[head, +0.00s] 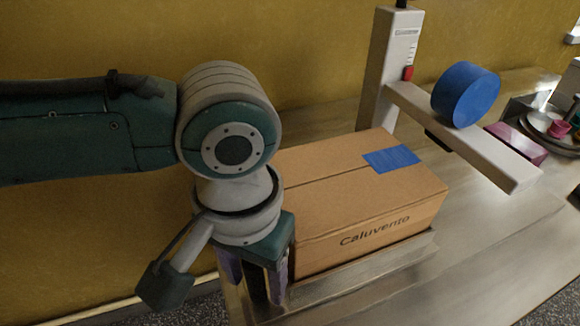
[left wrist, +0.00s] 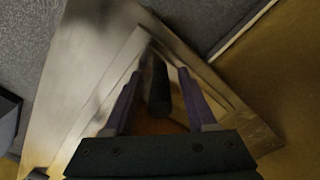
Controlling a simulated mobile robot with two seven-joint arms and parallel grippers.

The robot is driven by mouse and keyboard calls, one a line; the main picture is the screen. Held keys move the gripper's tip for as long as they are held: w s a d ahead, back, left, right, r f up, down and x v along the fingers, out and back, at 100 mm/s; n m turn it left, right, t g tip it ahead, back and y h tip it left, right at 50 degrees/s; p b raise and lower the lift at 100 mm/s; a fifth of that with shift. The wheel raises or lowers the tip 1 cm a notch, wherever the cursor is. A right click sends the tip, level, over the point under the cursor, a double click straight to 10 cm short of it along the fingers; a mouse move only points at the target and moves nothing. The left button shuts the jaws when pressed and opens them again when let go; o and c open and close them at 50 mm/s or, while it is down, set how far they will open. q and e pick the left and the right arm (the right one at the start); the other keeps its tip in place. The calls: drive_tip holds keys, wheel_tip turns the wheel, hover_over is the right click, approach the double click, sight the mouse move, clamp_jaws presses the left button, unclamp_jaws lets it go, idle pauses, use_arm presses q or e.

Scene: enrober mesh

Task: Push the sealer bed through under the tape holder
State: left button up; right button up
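The sealer bed (head: 350,283) is a pale metal tray on the bench, and its corner also shows in the left wrist view (left wrist: 112,88). A brown cardboard box (head: 345,215) marked "Caluvento" lies on it, with a strip of blue tape on its top at the far end. The tape holder (head: 455,130) is a pale post and arm carrying a blue tape roll (head: 466,94); the box's far end is close to its arm. My left gripper (head: 252,290) points down at the bed's near left end. Its fingers (left wrist: 160,75) stand apart around a dark upright bar, with visible gaps.
A magenta box (head: 517,143) and a plate with cups (head: 550,125) stand at the far right, beyond the holder arm. The yellow wall runs close behind the bench. The bench (head: 490,235) is clear at the front right.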

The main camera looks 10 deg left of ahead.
use_arm(q)
clamp_jaws()
idle(1.2)
